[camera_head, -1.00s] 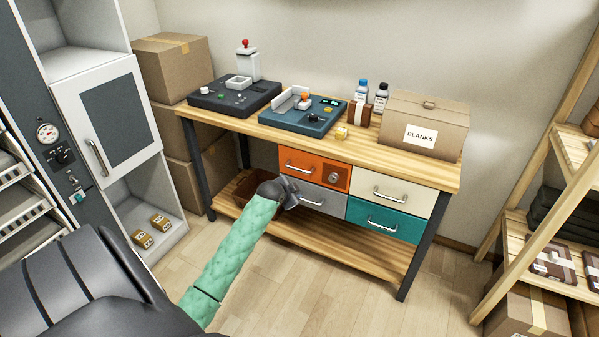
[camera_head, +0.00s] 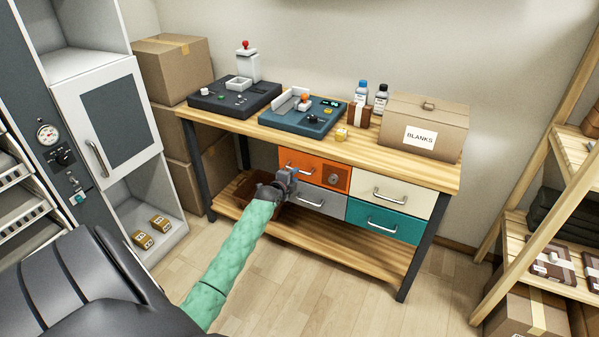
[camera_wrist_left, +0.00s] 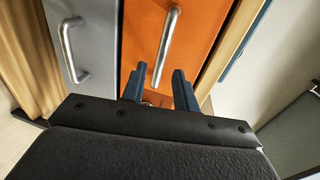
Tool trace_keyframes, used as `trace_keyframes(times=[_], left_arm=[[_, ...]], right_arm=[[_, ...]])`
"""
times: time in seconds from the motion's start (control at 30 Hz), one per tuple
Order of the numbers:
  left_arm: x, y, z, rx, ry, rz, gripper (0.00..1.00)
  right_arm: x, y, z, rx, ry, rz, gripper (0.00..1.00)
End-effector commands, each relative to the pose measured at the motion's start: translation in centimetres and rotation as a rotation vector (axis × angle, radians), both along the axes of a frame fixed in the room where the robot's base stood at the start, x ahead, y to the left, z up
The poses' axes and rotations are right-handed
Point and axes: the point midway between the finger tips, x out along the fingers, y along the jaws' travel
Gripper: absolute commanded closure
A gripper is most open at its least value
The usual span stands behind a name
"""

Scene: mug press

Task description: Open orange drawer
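The orange drawer (camera_head: 318,172) is at the upper left of the drawer block under the workbench. It looks shut, with a silver bar handle (camera_head: 298,168) and a round dial on its right part. My left gripper (camera_head: 289,176) is just in front of the drawer's lower left, close below the handle. In the left wrist view, the two blue fingers (camera_wrist_left: 157,88) are apart and empty. The orange front (camera_wrist_left: 192,30) and its handle (camera_wrist_left: 168,45) are ahead of them, with the handle's near end close to the gap. My right gripper is not in view.
A grey drawer (camera_head: 320,199) is below, with a cream drawer (camera_head: 392,190) and a teal drawer (camera_head: 383,220) to the right. The wooden tabletop (camera_head: 350,146) overhangs the drawers. A brown bin (camera_head: 243,190) sits on the lower shelf. Open floor lies in front.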

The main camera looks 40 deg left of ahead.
Motion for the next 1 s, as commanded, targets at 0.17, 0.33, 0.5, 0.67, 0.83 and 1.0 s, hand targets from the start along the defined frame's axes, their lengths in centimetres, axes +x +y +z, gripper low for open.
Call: trace_keyframes(times=[0.17, 0.33, 0.5, 0.67, 0.83, 1.0], left_arm=[[2.4, 0.6, -0.4, -0.003, -0.001, 0.001, 0.70], [4.0, 1.0, -0.8, -0.003, 0.000, 0.001, 0.70], [4.8, 1.2, -1.0, -0.001, 0.000, 0.000, 0.70], [5.0, 1.2, -1.1, -0.002, 0.001, 0.000, 0.70], [4.9, 1.2, -1.1, -0.002, 0.001, 0.000, 0.72], [4.9, 1.2, -1.1, -0.002, 0.001, 0.000, 1.00]], right_arm=[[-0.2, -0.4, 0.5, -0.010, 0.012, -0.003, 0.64], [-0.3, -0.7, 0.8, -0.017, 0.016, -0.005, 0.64], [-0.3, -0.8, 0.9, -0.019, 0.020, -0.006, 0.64], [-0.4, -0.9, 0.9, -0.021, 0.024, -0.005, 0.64], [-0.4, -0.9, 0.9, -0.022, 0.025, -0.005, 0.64], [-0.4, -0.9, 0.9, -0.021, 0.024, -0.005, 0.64]])
